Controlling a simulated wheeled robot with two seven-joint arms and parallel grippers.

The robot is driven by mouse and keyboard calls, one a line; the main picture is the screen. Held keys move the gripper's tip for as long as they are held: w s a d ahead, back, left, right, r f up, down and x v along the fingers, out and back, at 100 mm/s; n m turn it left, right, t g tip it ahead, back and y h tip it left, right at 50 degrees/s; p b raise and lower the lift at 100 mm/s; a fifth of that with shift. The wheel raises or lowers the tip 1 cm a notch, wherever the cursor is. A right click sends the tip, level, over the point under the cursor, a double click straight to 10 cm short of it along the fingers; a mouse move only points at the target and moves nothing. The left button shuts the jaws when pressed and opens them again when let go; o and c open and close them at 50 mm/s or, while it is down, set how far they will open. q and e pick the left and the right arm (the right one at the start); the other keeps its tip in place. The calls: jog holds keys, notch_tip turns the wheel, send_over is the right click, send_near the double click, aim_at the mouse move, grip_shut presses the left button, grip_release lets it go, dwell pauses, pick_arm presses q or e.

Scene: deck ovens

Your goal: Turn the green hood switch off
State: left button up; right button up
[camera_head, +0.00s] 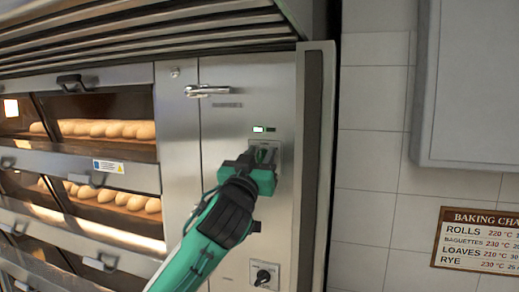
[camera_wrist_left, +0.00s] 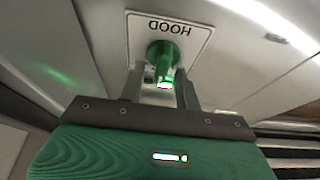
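The green hood switch (camera_wrist_left: 161,58) shows in the left wrist view as a round green knob with a narrow grip, on a white plate (camera_wrist_left: 196,32) marked HOOD, seen upside down. My left gripper (camera_wrist_left: 161,80) has its two fingers on either side of the switch's grip, with a small gap visible on each side, so it looks open around it. In the head view my left gripper (camera_head: 265,155) is at the hood plate (camera_head: 272,146) on the steel panel and hides most of the switch. My right gripper is not in view.
Above the plate is a lit indicator (camera_head: 258,129). A lever handle (camera_head: 207,91) sticks out higher up, and a black knob (camera_head: 263,276) sits below. Ovens with bread (camera_head: 105,129) stand to the left. A tiled wall (camera_head: 372,150) and baking chart (camera_head: 478,240) are on the right.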

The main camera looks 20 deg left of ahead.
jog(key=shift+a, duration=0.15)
pick_arm(q)
jog(key=shift+f, duration=0.1)
grip_shut()
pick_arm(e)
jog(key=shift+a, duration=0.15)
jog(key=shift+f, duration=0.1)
